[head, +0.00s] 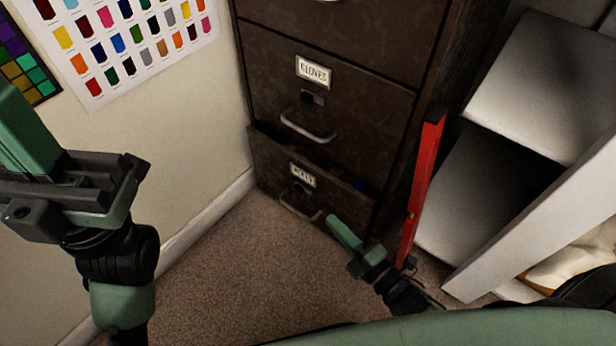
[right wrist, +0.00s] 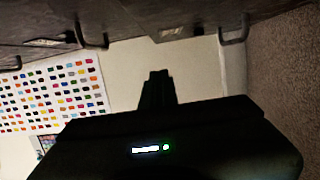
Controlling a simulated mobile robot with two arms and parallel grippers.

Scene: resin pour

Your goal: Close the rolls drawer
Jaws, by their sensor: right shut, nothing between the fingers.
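The rolls drawer (head: 270,165) is the low drawer of a dark brown cabinet, with a small label and a grey bar handle (head: 299,207). It stands partly open; a dark gap with some coloured contents shows behind its front. In the right wrist view its handle (right wrist: 233,28) shows at the top right. My right gripper (head: 332,219) is shut and empty, its tip near the drawer front's lower edge, right of the handle. I cannot tell whether it touches. Its shut fingers (right wrist: 157,78) also show in the right wrist view. My left gripper (head: 75,185) is at the left, its fingertips unclear.
The gloves drawer (head: 345,105) above is shut. A red upright bar (head: 422,185) stands right of the cabinet, close to my right gripper. White shelves (head: 545,85) stand further right. A colour chart (head: 135,45) hangs on the left wall. Carpet (head: 240,270) before the cabinet is clear.

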